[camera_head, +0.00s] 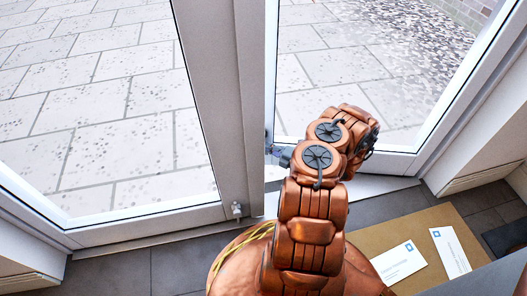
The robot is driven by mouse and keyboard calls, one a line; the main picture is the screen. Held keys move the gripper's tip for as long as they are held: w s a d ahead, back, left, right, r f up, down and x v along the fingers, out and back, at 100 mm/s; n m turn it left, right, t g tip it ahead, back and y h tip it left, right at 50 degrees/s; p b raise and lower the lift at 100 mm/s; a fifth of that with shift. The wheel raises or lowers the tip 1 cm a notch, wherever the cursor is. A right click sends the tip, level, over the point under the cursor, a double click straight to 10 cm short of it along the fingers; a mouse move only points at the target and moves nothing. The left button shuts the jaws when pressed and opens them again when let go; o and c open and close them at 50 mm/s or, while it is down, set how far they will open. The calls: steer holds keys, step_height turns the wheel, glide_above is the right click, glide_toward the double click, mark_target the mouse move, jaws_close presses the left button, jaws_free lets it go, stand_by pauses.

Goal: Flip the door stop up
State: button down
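The door stop (237,210) is a small metallic fitting low on the frame of the left glass door (150,224), near that door's inner bottom corner. It is too small for me to tell its exact position. My copper arm reaches up from the bottom of the view. My gripper (279,155) shows as a small dark grey part just left of the arm's upper joints, close to the edge where the two doors meet. It appears apart from the door stop, above and to the right of it in the picture. The arm hides most of the gripper, and its fingers cannot be made out.
The right glass door (402,163) stands at an angle to the left one. A brown board or mat (375,240) bearing white envelopes (400,262) lies at lower right. White panels flank the doors. Dark floor tiles (180,266) at lower left are clear.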

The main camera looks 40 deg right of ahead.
steer(key=s+p, duration=0.4)
steer(key=s, duration=0.7)
steer(key=shift+s+f, duration=0.15)
steer(key=shift+s, duration=0.15)
steer(key=shift+a, duration=0.15)
